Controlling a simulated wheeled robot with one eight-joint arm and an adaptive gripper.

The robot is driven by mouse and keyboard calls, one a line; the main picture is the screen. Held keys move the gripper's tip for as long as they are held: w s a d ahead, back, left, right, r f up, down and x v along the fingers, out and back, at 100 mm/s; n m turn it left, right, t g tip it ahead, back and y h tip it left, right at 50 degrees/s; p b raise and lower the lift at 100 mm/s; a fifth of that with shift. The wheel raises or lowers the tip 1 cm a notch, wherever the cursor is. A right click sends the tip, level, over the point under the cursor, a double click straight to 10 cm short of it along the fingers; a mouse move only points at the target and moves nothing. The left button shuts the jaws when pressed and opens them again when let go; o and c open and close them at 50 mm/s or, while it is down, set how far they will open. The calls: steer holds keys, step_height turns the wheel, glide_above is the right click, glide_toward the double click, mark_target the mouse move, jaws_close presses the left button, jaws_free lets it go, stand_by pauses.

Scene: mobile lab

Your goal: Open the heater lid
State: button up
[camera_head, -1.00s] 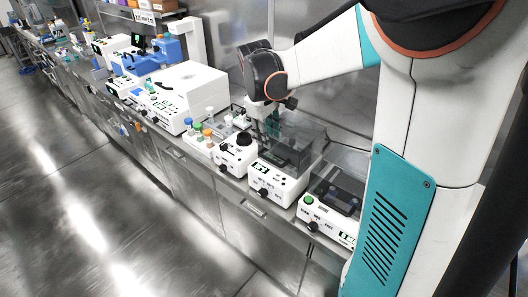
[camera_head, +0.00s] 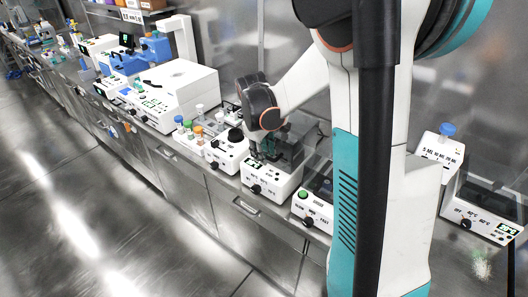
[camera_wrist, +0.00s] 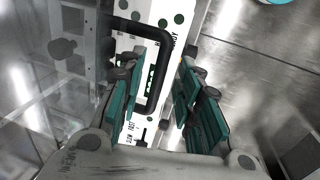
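The heater is a white box (camera_head: 268,183) with a dark knob and a small display on its front and a clear lid (camera_head: 289,148) on top. My gripper (camera_wrist: 167,55) is at the lid's front in the head view, where the arm partly hides it. In the wrist view the lid's black U-shaped handle (camera_wrist: 166,62) lies between the teal finger pads. The fingers are apart, with a gap on both sides of the handle bar, so I see no grip. The lid looks closed.
A white device with a dark knob (camera_head: 226,152) stands close left of the heater, with bottles with coloured caps (camera_head: 198,131) beyond. A device with a green button (camera_head: 312,207) stands close right. Another clear-lidded device (camera_head: 485,213) is farther right. The floor in front is free.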

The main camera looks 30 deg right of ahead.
jaws_close()
